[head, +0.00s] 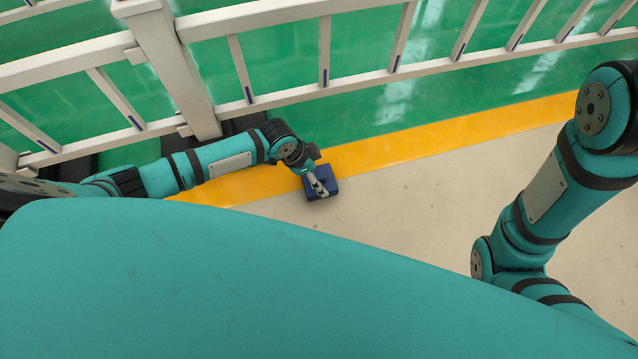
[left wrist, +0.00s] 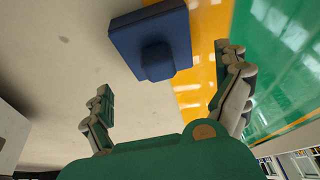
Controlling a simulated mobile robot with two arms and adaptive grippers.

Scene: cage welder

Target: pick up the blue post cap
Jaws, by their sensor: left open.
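The blue post cap (head: 326,184) lies on the pale floor beside the yellow line, below the white railing. My left gripper (head: 319,188) is over it in the head view and hides part of it. In the left wrist view the blue post cap (left wrist: 151,41) shows as a dark blue square plate with a smaller raised block. There my left gripper (left wrist: 166,82) has its fingers spread wide apart, with nothing between the tips. The cap is beyond the fingertips. My right gripper is not in view; only part of my right arm shows.
A white railing (head: 300,83) with slanted bars runs across the back, with a thick post (head: 172,62) near my left arm. A yellow line (head: 440,127) separates the green floor from the pale floor (head: 420,205). The pale floor right of the cap is clear.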

